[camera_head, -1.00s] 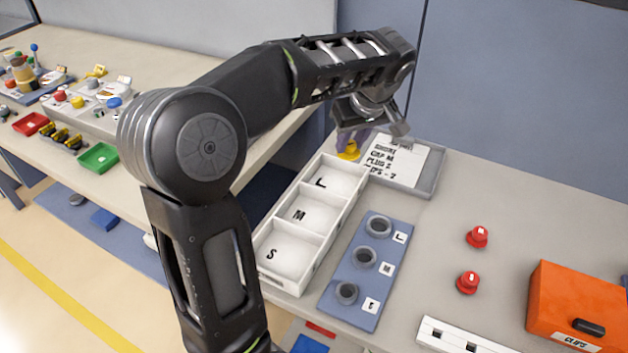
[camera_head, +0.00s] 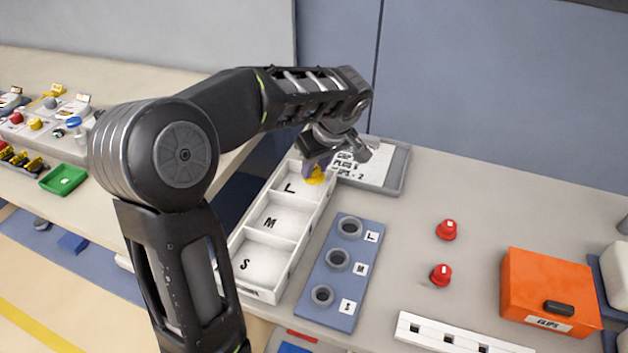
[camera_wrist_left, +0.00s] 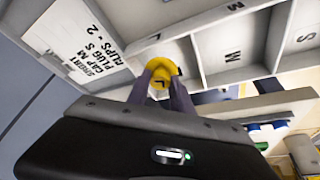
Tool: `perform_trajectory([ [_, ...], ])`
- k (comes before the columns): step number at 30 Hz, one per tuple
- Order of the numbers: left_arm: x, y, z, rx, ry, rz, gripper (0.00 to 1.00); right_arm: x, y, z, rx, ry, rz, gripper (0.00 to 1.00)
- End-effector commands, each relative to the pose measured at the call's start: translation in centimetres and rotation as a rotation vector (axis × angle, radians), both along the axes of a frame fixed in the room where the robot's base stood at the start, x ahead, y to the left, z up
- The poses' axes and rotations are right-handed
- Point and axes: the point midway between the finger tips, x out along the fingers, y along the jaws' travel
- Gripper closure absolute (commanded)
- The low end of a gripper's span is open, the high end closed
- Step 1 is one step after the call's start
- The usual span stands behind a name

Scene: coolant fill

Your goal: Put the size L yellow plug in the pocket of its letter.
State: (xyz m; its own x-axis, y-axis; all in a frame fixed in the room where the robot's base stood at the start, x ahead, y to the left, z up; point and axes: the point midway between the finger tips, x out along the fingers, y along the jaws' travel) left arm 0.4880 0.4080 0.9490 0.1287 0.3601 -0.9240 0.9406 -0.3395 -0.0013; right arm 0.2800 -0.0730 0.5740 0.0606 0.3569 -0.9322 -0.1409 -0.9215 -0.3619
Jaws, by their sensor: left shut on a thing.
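The yellow plug (camera_head: 316,175) is held in my left gripper (camera_head: 312,168), at the far end of the white tray (camera_head: 277,254). The left wrist view shows the plug (camera_wrist_left: 163,70) between the two fingers (camera_wrist_left: 163,88), over or beside the L compartment; its height above the tray floor is hard to tell. The tray has three pockets lettered L (camera_head: 290,187), M (camera_head: 270,222) and S (camera_head: 245,264). The L pocket floor looks empty apart from the plug near its far right corner. My right gripper is not in view.
A grey tray with a printed card (camera_head: 372,170) adjoins the far end. A blue board (camera_head: 338,289) with three grey rings lies to the right of the white tray. Two red plugs (camera_head: 447,230) and an orange box (camera_head: 548,290) stand farther right.

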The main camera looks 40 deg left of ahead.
Motion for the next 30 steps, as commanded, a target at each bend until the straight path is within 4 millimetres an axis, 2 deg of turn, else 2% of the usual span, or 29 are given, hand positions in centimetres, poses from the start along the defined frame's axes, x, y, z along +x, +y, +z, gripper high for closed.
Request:
perform_trajectory([
  [11, 0.0, 0.0, -0.7, 0.000, -0.001, 0.000, 1.00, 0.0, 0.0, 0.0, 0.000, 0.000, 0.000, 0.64],
  [20, 0.0, 0.0, -4.1, -0.001, 0.000, 0.000, 1.00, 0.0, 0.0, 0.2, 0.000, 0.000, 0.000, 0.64],
  [30, 0.0, 0.0, -4.5, -0.001, -0.002, -0.001, 1.00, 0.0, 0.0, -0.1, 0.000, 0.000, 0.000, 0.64],
])
